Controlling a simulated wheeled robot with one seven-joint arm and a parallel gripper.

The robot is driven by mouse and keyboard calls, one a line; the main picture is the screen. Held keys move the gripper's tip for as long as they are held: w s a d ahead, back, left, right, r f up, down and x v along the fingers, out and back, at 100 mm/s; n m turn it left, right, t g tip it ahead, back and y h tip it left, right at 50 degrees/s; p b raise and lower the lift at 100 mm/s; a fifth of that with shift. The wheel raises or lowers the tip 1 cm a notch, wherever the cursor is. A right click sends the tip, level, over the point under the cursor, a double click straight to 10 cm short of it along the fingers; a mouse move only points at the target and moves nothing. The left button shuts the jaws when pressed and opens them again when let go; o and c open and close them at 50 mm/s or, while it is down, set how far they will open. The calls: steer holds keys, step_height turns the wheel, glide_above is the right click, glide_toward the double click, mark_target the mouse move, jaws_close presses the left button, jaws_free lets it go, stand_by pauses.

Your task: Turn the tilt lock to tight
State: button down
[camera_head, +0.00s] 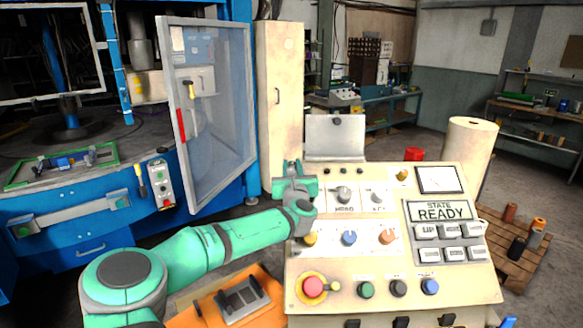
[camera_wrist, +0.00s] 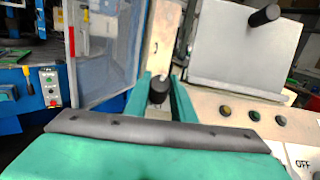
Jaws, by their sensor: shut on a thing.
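My gripper (camera_wrist: 160,84) reaches over the upper left corner of the cream control console. Its two green fingers stand on either side of a black knob (camera_wrist: 159,93), shut on it. I take this knob to be the tilt lock; no label on it can be read. In the head view my gripper (camera_head: 293,168) hides the knob. Whether it stands at tight or loose cannot be told.
The console (camera_head: 390,285) carries several knobs, buttons and a READY display (camera_head: 442,211). A grey tilted plate (camera_head: 336,136) with a black knob stands behind its top edge. A machine's open clear door (camera_head: 215,110) stands to the left, a cream cabinet (camera_head: 279,90) behind.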

steer(key=n+g+y, duration=0.1)
steer(key=n+y, duration=0.4)
steer(key=shift+d+f, duration=0.1)
steer(key=n+g+y, duration=0.3)
steer(key=n, duration=0.2)
steer(key=shift+y, duration=0.4)
steer(key=n+g+y, duration=0.1)
steer(key=n+g, duration=0.2)
steer(key=n, duration=0.1)
steer(key=shift+g+y, duration=0.4)
steer(key=shift+n, duration=0.3)
steer(key=shift+a+n+g, duration=0.25)
steer(key=shift+n+g, duration=0.05)
steer(key=shift+g, duration=0.1)
steer(key=c, duration=1.5)
jaws_free()
steer(key=shift+r, duration=0.2)
steer(key=shift+d, duration=0.15)
